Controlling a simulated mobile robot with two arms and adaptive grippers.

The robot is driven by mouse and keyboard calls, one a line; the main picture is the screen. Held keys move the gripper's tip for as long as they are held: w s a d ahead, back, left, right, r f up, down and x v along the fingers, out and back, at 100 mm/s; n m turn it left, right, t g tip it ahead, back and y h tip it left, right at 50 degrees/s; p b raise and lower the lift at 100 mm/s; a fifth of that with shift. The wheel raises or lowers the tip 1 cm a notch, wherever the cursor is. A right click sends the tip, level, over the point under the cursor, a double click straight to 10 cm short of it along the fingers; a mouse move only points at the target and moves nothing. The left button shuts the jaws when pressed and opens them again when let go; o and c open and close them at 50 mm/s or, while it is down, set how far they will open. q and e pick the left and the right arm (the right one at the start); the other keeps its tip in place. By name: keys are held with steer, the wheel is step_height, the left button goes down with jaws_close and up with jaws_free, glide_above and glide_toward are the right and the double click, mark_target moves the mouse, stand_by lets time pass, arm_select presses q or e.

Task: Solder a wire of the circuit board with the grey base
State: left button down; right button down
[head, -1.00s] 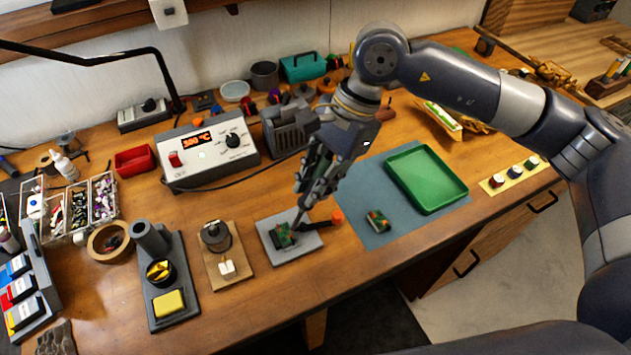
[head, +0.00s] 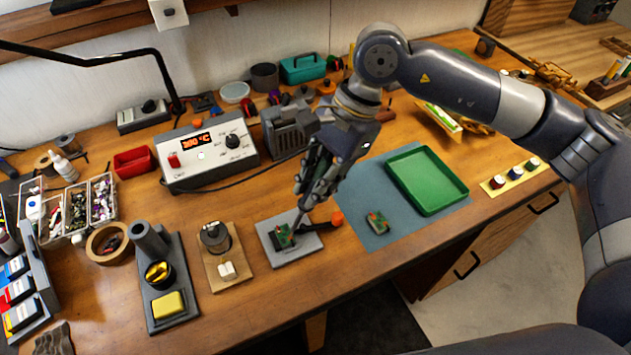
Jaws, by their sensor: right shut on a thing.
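The circuit board (head: 283,237), small and green, lies on the grey base (head: 304,249) at the front middle of the bench. My right gripper (head: 304,203) is above it, pointing down, shut on a thin tool that looks like the soldering iron (head: 298,220). The tool's tip reaches down at the board's upper right part; I cannot tell whether it touches a wire. The gripper hides most of the tool. A dark arm with an orange knob (head: 337,218) sits at the right of the base. My left gripper is not in view.
The soldering station (head: 206,153) stands behind, its cable running toward my gripper. A second board (head: 377,222) lies on the blue-grey mat (head: 365,195) beside the green tray (head: 427,180).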

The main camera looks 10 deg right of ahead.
mark_target(316, 172)
steer(key=shift+f+b, duration=0.5)
stand_by(0.8)
steer(key=shift+b, duration=0.95)
stand_by(3.3)
stand_by(0.6)
steer(key=shift+r+p, duration=0.9)
steer(key=shift+r, duration=2.15)
